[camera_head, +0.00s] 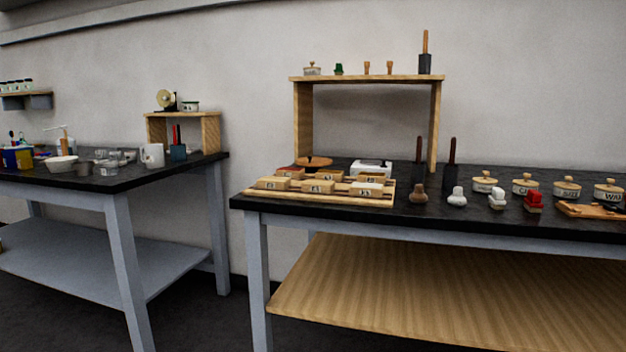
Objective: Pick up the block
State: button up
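Several pale wooden blocks with small dark markings sit in rows on a wooden board (318,200) at the left end of the right table. In the front row are a left block (273,183), a middle block (318,187) and a right block (367,189). More blocks stand behind them, partly hidden. The markings are too small to read, and I cannot tell which block the task names. My gripper is not in view.
The right table (470,216) also holds small stamp-like pieces (457,197), lidded jars (525,184) and a wooden shelf stand (437,125). A left table (110,186) carries bowls and a white mug (152,156). A floor gap separates the tables.

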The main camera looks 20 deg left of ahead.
aim_at(283, 183)
jog(key=i+j, duration=0.1)
jog(key=j, duration=0.5)
jog(key=i+j, duration=0.1)
jog(key=j, duration=0.5)
jog(key=i+j, duration=0.1)
jog(key=j, duration=0.5)
jog(key=i+j, duration=0.1)
jog(key=j, duration=0.55)
jog(key=i+j+z, duration=0.1)
jog(key=j, duration=0.5)
